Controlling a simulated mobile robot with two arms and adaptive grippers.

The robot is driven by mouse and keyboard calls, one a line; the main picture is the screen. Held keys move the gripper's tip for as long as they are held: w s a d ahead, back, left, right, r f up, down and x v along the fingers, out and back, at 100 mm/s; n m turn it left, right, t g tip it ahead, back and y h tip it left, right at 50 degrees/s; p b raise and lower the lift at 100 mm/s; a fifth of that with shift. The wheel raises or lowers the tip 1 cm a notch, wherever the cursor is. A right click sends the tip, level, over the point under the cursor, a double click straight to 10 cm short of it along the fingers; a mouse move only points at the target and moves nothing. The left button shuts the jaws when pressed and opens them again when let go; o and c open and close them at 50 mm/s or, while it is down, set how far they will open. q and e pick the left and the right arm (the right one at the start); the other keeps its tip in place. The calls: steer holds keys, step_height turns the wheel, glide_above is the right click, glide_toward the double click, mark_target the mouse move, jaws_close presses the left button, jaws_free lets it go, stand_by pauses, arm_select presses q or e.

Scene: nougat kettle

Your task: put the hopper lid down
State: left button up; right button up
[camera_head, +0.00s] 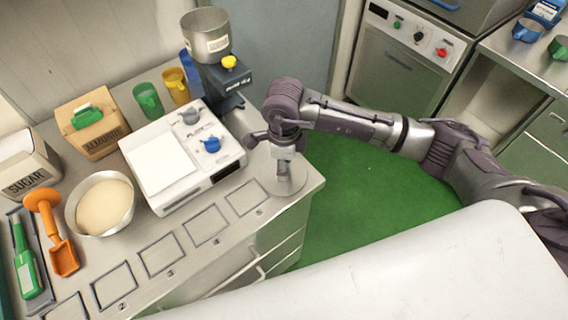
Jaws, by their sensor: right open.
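The hopper lid (297,186) is a flat grey disc at the right front corner of the counter. It appears to lie flat on the top, close to the edge. My right gripper (285,178) points down right over the middle of the lid and is open. The gripper hides the lid's centre, and I cannot tell whether the fingers touch it. The hopper (206,42) is a grey metal cup on a dark grinder (222,80) at the back, and its top is uncovered. My left gripper is not in view.
A white scale-like machine (163,165) stands left of the gripper. Numbered outlined squares on the counter (225,232) are empty. Green (148,100) and yellow (176,86) cups, a bowl (74,222), an orange scoop (63,256) and an almond box (92,125) stand further left. Green floor lies right.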

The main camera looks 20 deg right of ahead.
step_height(320, 180, up, 12)
steer(key=b, duration=0.3)
steer(key=shift+f, duration=0.2)
steer(key=shift+f, duration=0.1)
